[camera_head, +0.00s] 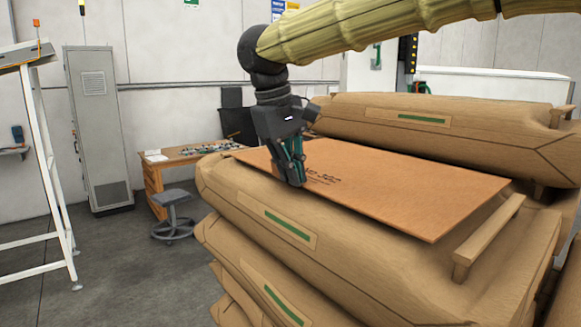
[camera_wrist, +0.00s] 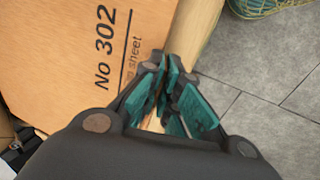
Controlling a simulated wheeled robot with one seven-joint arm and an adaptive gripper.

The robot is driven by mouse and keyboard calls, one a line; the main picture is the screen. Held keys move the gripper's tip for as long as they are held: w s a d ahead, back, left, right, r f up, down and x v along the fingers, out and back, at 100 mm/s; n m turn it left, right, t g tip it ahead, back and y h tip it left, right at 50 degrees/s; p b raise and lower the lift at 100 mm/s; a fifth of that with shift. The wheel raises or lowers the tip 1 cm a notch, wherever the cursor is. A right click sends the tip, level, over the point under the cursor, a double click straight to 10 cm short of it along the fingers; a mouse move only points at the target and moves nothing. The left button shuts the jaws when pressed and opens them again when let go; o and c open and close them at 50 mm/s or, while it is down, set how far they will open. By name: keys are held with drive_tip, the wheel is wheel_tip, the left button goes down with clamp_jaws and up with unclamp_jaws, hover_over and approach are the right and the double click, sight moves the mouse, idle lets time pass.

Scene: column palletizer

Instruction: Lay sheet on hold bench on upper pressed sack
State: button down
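The orange-brown sheet (camera_head: 420,196), printed "No 302", lies flat over the top of the upper pressed sack (camera_head: 345,240) in the front stack. Its near right corner stands out past the sack's curved top. I cannot tell whether it rests on the sack all over. My gripper (camera_head: 296,183) points down at the sheet's near left edge. In the wrist view the teal fingers (camera_wrist: 168,65) come together at that edge, beside the print on the sheet (camera_wrist: 60,60). They look shut on the edge, though the fingers hide the exact contact.
Another sack (camera_head: 450,118) lies behind. A workbench (camera_head: 183,157), a stool (camera_head: 173,212) and a grey cabinet (camera_head: 99,125) stand at left. A wire basket (camera_wrist: 262,5) shows in the wrist view. Floor at lower left is clear.

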drive_tip(key=shift+d+f, duration=0.1)
drive_tip(key=shift+f, duration=0.35)
drive_tip(key=shift+s+f, duration=0.1)
drive_tip(key=shift+f, duration=0.05)
drive_tip(key=c, duration=1.6)
unclamp_jaws()
drive_tip(key=shift+c, duration=0.2)
drive_tip(key=b+v, duration=0.3)
drive_tip(key=v, duration=0.9)
drive_tip(key=shift+b, duration=0.35)
